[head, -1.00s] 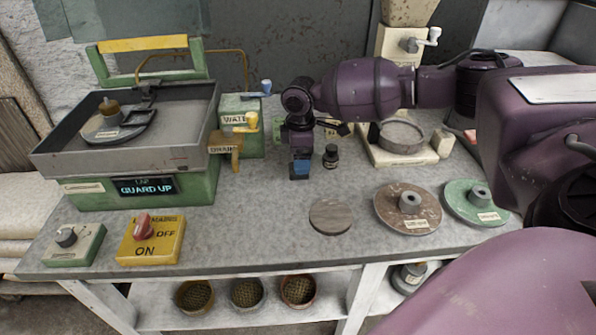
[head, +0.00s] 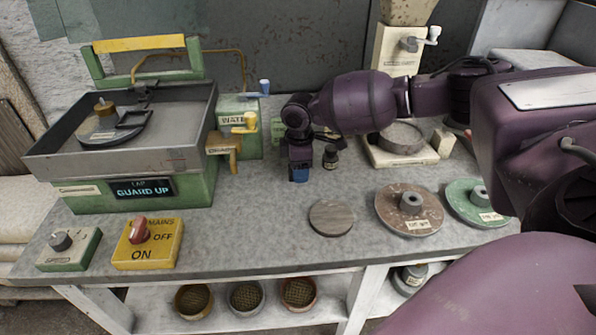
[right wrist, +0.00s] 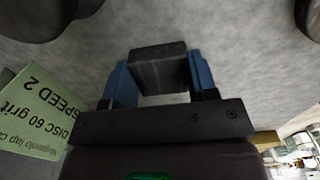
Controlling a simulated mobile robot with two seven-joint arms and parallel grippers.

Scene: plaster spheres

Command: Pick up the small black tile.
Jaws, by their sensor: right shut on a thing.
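The small black tile (right wrist: 159,68) shows in the right wrist view as a dark block between the two blue fingertips. My right gripper (right wrist: 160,82) is shut on it, a finger at each side. In the head view my right gripper (head: 299,174) points down at the middle of the bench, left of a small dark bottle (head: 330,157). The tile cannot be made out in the head view. I cannot tell whether it touches the bench top. My left gripper is not in view.
A green card (right wrist: 38,112) with printing lies beside the gripper in the wrist view. The lapping machine (head: 190,160) stands left.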

